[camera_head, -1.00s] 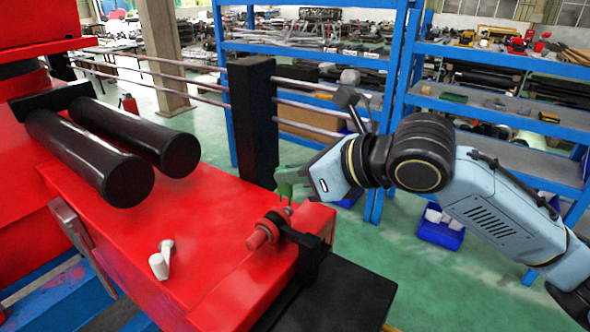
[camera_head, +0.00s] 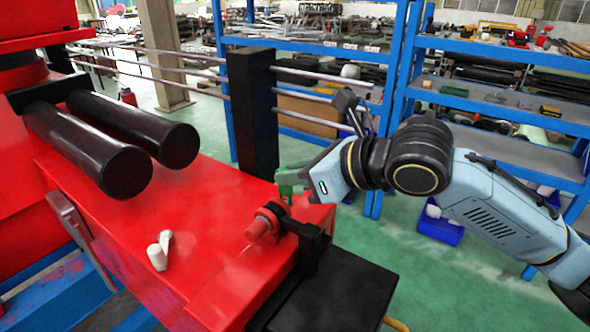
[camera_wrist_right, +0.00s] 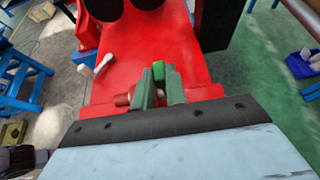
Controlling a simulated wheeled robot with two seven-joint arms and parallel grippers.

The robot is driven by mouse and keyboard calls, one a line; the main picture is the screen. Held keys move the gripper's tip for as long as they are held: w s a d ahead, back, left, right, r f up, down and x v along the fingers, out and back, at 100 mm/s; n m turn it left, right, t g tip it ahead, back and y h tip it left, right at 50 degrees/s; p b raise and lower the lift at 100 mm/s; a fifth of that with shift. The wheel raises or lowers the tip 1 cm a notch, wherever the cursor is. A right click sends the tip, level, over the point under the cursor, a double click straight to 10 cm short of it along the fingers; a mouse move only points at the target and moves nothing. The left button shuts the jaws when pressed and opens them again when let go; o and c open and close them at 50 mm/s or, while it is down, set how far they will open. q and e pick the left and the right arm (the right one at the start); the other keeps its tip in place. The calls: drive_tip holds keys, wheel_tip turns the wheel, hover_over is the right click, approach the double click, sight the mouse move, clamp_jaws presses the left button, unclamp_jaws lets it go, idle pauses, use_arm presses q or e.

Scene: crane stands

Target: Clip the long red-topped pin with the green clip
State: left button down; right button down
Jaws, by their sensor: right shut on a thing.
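My right gripper (camera_head: 288,186) is shut on the green clip (camera_wrist_right: 158,71), which shows between its fingertips in the right wrist view. In the head view the clip is mostly hidden by the fingers. The red-topped pin (camera_head: 263,226) lies level in a black bracket (camera_head: 309,242) at the red machine's front edge. The gripper is just above and behind the pin, close to it; I cannot tell whether the clip touches it. In the right wrist view the pin's red end (camera_wrist_right: 122,99) shows left of the fingers (camera_wrist_right: 158,92). My left gripper is not in view.
Two small white pieces (camera_head: 159,251) sit on the red surface (camera_head: 205,225) to the left. Two thick black cylinders (camera_head: 100,155) stick out above it. A black post (camera_head: 252,115) with metal rails stands behind. A black block (camera_head: 335,285) lies at the front right.

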drive_tip(key=shift+f, duration=0.6)
drive_tip(key=c, duration=1.3)
unclamp_jaws()
drive_tip(key=shift+c, duration=0.2)
drive_tip(key=p+v, duration=0.2)
drive_tip(key=v, duration=0.3)
drive_tip(key=b+v, duration=0.1)
drive_tip(key=v, duration=1.2)
drive_tip(key=shift+d, duration=0.15)
